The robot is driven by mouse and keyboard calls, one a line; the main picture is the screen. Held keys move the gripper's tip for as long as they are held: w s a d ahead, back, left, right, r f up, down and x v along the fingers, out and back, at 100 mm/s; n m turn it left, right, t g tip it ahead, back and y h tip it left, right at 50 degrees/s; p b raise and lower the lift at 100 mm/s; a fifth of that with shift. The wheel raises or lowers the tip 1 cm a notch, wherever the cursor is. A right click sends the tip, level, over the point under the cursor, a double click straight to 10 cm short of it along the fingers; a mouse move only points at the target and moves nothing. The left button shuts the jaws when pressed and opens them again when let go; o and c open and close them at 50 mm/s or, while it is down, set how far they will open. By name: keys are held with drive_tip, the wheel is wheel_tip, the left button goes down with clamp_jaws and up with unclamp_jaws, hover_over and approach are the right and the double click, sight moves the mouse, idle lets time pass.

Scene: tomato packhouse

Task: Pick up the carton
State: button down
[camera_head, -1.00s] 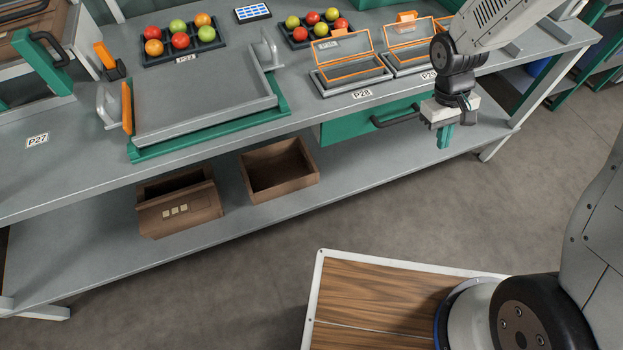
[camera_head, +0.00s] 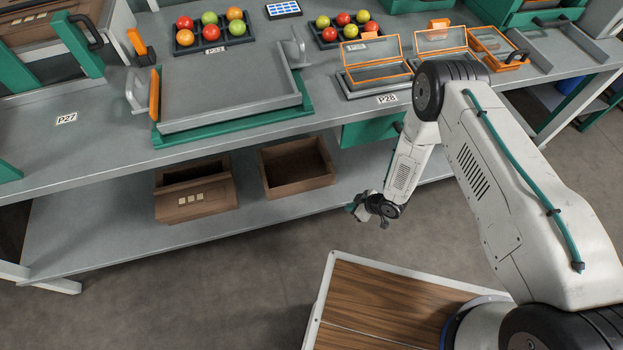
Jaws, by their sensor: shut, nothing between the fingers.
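Two brown boxes sit on the lower shelf under the bench; I cannot tell for certain which one is the carton. The left brown box (camera_head: 196,205) has a dark gap at its top and several small pale squares on its front. The right brown box (camera_head: 303,186) is open-topped and looks empty. The fingertips are small and partly hidden by the wrist.
The grey bench (camera_head: 110,165) above the shelf (camera_head: 130,235) overhangs the boxes. On it are a large grey tray (camera_head: 228,95), two dark trays of tomatoes and orange-rimmed clear-lidded boxes (camera_head: 372,65). A green drawer (camera_head: 370,132) hangs underneath. The floor in front (camera_head: 240,285) is clear.

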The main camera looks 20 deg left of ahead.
drive_tip(key=w+a+r+y, duration=0.1)
drive_tip(key=w+a, duration=0.1)
drive_tip(key=a, duration=0.6)
drive_tip(key=w+a+r+n+t+y, duration=0.1)
drive_tip(key=w+a+r+y, duration=0.1)
drive_tip(key=a, duration=0.6)
drive_tip(key=shift+w+a, duration=0.25)
drive_tip(key=shift+w, duration=0.3)
